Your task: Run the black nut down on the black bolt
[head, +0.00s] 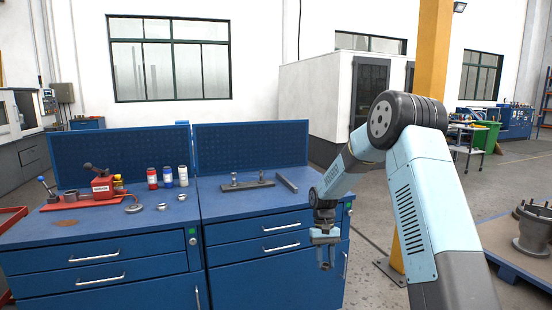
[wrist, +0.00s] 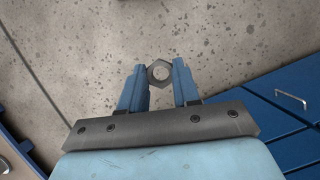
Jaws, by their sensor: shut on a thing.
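My gripper (head: 326,264) hangs pointing down at the right front end of the right blue bench, below the level of its top. In the wrist view my gripper (wrist: 159,78) is shut on a dark grey hex nut (wrist: 151,68), held between its fingertips with its hole facing the camera. Bare floor lies behind the nut. In the head view, a dark base plate (head: 247,185) on the right bench carries two upright bolt-like posts, a left one (head: 234,179) and a right one (head: 262,176). They are too small to tell their colour or thread surely. The gripper is apart from both.
A loose grey bar (head: 287,183) lies right of the plate. The left bench holds a red tool (head: 103,186), several small bottles (head: 168,177) and rings. Blue back panels (head: 250,145) close off the benches behind. The right bench top's front is clear.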

